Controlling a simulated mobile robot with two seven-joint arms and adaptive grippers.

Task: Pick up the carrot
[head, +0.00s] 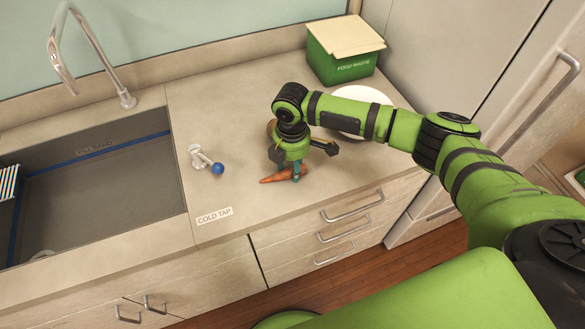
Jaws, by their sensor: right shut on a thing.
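The orange carrot (269,179) lies on the beige counter, close to its front edge, below my right gripper. My right gripper (296,172) points down over the carrot and is shut on it, with its fingers around the carrot's middle. The carrot appears to be at counter height; I cannot tell whether it touches the surface. A rounded brown thing (271,127) is partly hidden behind the gripper. My left gripper is not in view.
A green food waste bin (341,66) stands at the back. A white plate (372,95) is partly hidden behind my right arm. A white tap handle with a blue knob (217,168) stands left of the carrot, beside the sink (90,215). The counter between them is clear.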

